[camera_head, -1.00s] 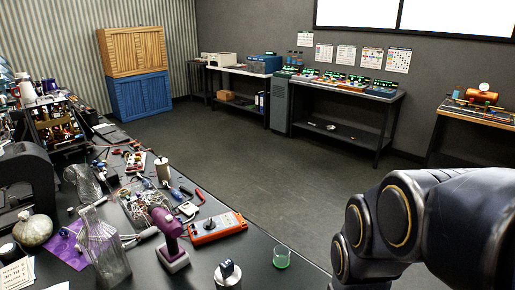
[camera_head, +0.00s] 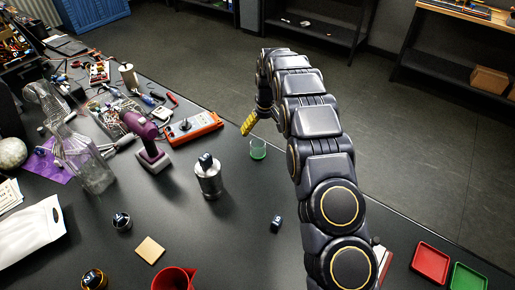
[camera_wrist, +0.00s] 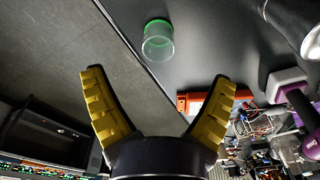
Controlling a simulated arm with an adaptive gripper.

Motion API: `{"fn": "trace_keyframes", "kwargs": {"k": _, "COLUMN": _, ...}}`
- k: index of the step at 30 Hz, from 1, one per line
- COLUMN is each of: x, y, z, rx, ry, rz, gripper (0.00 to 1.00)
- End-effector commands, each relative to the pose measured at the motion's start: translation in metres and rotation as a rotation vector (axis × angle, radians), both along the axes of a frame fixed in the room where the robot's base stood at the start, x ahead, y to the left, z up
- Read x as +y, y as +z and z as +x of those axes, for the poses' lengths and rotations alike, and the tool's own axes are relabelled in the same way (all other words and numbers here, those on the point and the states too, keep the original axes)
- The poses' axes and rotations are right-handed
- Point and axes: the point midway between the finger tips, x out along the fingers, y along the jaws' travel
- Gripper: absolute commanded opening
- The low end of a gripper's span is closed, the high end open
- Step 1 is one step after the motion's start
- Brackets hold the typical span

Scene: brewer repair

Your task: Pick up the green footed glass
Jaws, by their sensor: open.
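The green footed glass (camera_head: 258,149) is a small clear green cup standing on the black workbench (camera_head: 190,225), near the bench's far edge. My gripper (camera_head: 249,122) has yellow ribbed fingers and hangs just above and to the left of the glass in the head view. In the wrist view my gripper (camera_wrist: 164,85) is wide open and empty. It does not touch the glass.
A metal canister (camera_head: 208,178) stands in front. A small dark cube (camera_head: 277,224) and a red cup (camera_head: 174,279) are nearer. Red (camera_head: 431,262) and green trays (camera_head: 468,277) are at right.

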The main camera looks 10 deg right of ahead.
Motion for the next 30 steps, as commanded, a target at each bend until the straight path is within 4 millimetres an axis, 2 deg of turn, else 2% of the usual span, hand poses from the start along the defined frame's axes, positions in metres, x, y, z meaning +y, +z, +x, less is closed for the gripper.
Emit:
{"fn": "trace_keyframes", "kwargs": {"k": 1, "x": 0.0, "y": -0.016, "z": 0.008, "rx": -0.005, "ry": 0.008, "rz": 0.001, "gripper": 0.86}}
{"fn": "trace_keyframes", "kwargs": {"k": 3, "x": 0.0, "y": -0.031, "z": 0.017, "rx": -0.016, "ry": 0.016, "rz": 0.003, "gripper": 0.86}}
{"fn": "trace_keyframes", "kwargs": {"k": 9, "x": 0.001, "y": -0.052, "z": 0.028, "rx": -0.03, "ry": 0.029, "rz": 0.004, "gripper": 0.86}}
{"fn": "trace_keyframes", "kwargs": {"k": 20, "x": 0.005, "y": -0.084, "z": 0.033, "rx": -0.03, "ry": 0.03, "rz": 0.004, "gripper": 0.86}}
{"fn": "trace_keyframes", "kwargs": {"k": 27, "x": 0.01, "y": -0.117, "z": 0.037, "rx": -0.03, "ry": 0.03, "rz": 0.004, "gripper": 0.86}}
{"fn": "trace_keyframes", "kwargs": {"k": 30, "x": 0.01, "y": -0.124, "z": 0.039, "rx": -0.033, "ry": 0.03, "rz": 0.003, "gripper": 0.86}}
